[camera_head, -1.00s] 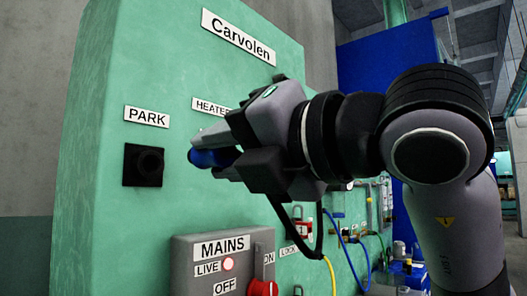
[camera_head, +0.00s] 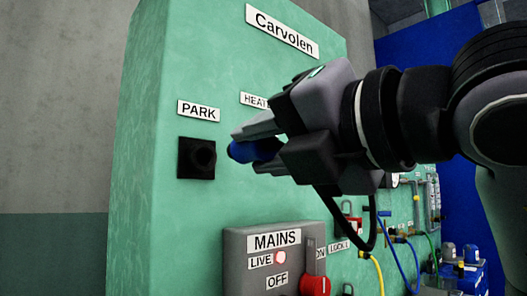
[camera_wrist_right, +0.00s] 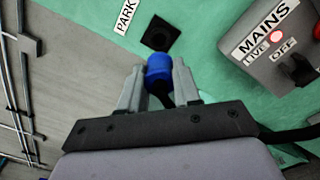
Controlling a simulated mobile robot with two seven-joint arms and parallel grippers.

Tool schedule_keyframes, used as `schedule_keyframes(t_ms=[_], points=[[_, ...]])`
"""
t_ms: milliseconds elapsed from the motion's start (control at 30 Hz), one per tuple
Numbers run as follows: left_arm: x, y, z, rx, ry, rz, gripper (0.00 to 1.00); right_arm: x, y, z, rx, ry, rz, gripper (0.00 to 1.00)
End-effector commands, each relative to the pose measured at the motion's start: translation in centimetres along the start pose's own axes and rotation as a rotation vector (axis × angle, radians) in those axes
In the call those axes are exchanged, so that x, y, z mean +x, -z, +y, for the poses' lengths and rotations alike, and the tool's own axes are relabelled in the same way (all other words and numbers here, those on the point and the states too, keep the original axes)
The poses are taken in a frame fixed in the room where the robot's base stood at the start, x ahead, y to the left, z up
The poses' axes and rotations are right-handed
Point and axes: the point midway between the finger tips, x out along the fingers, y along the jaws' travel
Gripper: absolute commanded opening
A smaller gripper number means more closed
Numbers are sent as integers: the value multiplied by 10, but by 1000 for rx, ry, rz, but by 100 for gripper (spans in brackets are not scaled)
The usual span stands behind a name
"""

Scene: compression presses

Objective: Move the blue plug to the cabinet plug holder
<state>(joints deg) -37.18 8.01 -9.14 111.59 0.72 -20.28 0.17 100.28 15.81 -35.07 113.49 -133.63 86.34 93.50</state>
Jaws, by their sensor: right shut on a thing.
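The blue plug (camera_head: 246,151) is held between the fingers of my right gripper (camera_head: 252,148), which is shut on it. In the right wrist view the blue plug (camera_wrist_right: 159,68) shows between the two grey fingertips, its round end towards the panel. The black plug holder (camera_head: 196,158) under the PARK label (camera_head: 198,111) is on the green cabinet (camera_head: 150,190), to the left of the plug in the head view. In the wrist view the holder (camera_wrist_right: 160,33) is just beyond the plug, with a gap between them. My left gripper is not in view.
Below the holder is the grey MAINS box (camera_head: 262,262) with a red switch (camera_head: 314,285) and a lit LIVE lamp. A black cable loops below my right gripper. Blue and yellow cables and hardware are at the right. A grey wall stands left of the cabinet.

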Motion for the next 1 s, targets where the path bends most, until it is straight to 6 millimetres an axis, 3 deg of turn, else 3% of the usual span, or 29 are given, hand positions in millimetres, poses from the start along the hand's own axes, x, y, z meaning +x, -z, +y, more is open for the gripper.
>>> schedule_keyframes(t_ms=[500,1000], points=[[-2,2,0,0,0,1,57,48,0,0,0,1,3,0],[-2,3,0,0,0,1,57,56,0,0,-2,1,1,0]])
